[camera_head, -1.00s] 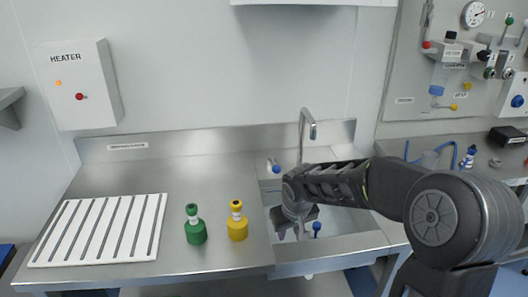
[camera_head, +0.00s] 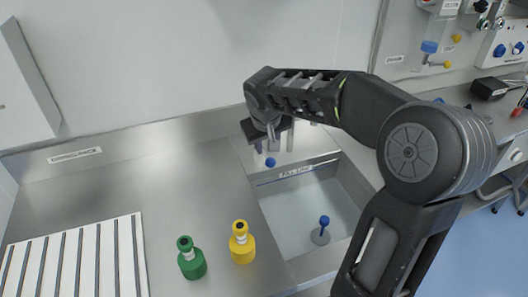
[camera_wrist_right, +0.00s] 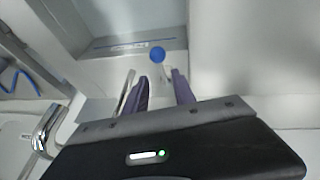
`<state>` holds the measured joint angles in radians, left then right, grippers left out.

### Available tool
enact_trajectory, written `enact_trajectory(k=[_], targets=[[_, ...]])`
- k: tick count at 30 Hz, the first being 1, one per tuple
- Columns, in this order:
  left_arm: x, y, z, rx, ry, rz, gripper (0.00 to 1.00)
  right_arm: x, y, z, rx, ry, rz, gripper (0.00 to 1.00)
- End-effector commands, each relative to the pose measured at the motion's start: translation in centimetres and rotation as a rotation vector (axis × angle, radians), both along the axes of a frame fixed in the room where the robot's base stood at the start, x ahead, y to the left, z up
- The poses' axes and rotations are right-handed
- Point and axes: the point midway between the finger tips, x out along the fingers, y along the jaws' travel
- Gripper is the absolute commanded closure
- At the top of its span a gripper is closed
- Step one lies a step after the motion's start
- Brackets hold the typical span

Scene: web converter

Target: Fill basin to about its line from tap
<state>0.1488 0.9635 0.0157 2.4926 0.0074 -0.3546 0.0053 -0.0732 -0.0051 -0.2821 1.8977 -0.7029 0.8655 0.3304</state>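The steel basin (camera_head: 345,200) is sunk in the counter, with a "FILL LINE" label and blue line (camera_head: 296,172) on its back wall. I see no clear water surface in it. A blue-knobbed plug (camera_head: 323,222) stands upright on its floor; I cannot tell if it seals the drain. The tap's blue lever knob (camera_head: 270,162) is behind the basin; the tap is mostly hidden by my arm, but its chrome spout shows in the right wrist view (camera_wrist_right: 45,128). My right gripper (camera_wrist_right: 159,76) is open, with the blue knob (camera_wrist_right: 157,55) just beyond its fingertips. My left gripper is not in view.
A green bottle (camera_head: 191,260) and a yellow bottle (camera_head: 242,245) stand on the counter left of the basin. A white slatted rack (camera_head: 90,255) lies further left. The counter (camera_head: 170,190) behind the bottles is clear. The wall rises behind it.

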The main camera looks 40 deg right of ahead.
Motion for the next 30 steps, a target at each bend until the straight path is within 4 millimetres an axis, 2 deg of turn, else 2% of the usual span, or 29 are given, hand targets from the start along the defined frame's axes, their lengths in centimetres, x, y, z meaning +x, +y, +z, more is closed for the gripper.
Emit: enact_trajectory(k=[7, 16, 21, 30], targets=[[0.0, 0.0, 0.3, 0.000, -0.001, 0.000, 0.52, 0.3, -0.3, -1.0, 0.000, 0.003, 0.000, 0.68], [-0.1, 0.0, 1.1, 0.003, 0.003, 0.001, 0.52, 1.7, -1.5, -5.1, 0.001, 0.006, 0.000, 0.68], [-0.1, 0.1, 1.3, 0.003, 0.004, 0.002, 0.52, 2.3, -2.0, -6.7, 0.001, 0.003, 0.001, 0.68], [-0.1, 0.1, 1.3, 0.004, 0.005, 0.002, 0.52, 2.5, -2.1, -7.1, 0.002, 0.000, 0.001, 0.68]])
